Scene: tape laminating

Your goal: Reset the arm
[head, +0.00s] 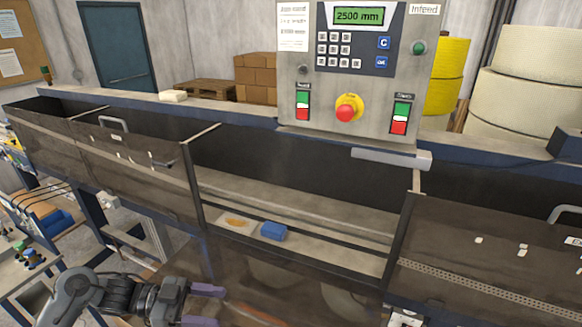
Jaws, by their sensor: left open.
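My left gripper (213,305) shows at the bottom, left of the middle, with its arm coming in from the left. Its two purple fingers point right and are spread apart, with nothing seen between them. It is in front of the laminating machine, below the opening in its front. My right gripper is not in this view.
A control panel (301,70) with a red emergency button (348,108) stands above the machine's rear rail. A blue block (273,231) lies on the ledge inside the opening, beside a pale patch with an orange-brown spot (237,222). Dark hinged covers (130,160) flank the opening.

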